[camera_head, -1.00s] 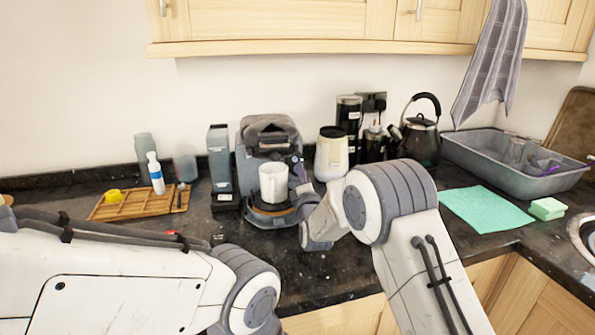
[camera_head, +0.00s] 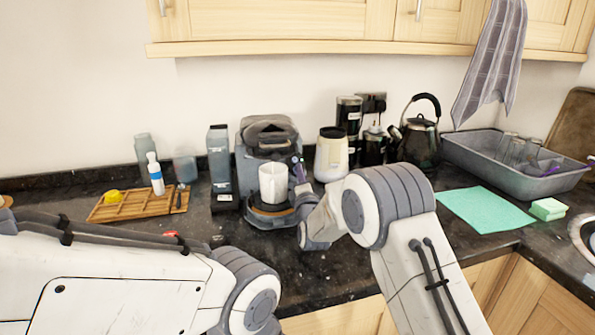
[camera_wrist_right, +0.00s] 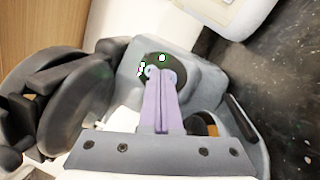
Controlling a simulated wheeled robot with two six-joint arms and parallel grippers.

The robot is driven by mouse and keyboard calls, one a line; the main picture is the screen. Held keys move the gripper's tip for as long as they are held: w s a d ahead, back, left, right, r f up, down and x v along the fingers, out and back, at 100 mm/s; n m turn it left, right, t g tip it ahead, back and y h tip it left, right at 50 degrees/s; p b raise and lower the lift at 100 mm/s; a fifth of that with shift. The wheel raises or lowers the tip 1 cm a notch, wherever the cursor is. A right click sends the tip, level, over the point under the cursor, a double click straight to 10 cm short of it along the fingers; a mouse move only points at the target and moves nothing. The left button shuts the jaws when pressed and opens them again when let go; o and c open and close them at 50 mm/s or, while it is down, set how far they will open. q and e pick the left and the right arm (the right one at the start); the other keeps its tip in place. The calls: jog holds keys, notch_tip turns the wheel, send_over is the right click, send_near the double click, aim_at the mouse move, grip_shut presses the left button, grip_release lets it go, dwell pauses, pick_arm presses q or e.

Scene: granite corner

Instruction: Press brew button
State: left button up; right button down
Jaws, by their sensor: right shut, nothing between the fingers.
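The grey coffee machine (camera_head: 267,132) stands against the back wall, with a white mug (camera_head: 273,183) under its spout. My right gripper (camera_head: 298,166) is at the machine's right front side, beside the mug. In the right wrist view, its purple fingers (camera_wrist_right: 160,76) are shut together and empty. Their tips overlap the lower part of a dark round control panel (camera_wrist_right: 163,62) with white marks and a thin green edge. The tips partly hide the panel, and I cannot tell whether they touch it. My left arm shows at the lower left, but its gripper is out of view.
A cream canister (camera_head: 331,155) stands right of the machine, with a black kettle (camera_head: 420,142) further right. A grey box (camera_head: 220,160) stands close on the left. A wooden rack (camera_head: 130,206) lies further left. Dark counter (camera_head: 300,275) is clear in front.

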jog(key=shift+s+d+r, duration=0.35)
jog(key=shift+s, duration=0.25)
jog(key=shift+s+d+r, duration=0.4)
jog(key=shift+s, duration=0.2)
jog(key=shift+s+d+r, duration=0.4)
jog(key=shift+s+d, duration=0.05)
jog(key=shift+s, duration=0.2)
jog(key=shift+s+d+r, duration=0.4)
jog(key=shift+s, duration=0.2)
jog(key=shift+p, duration=0.3)
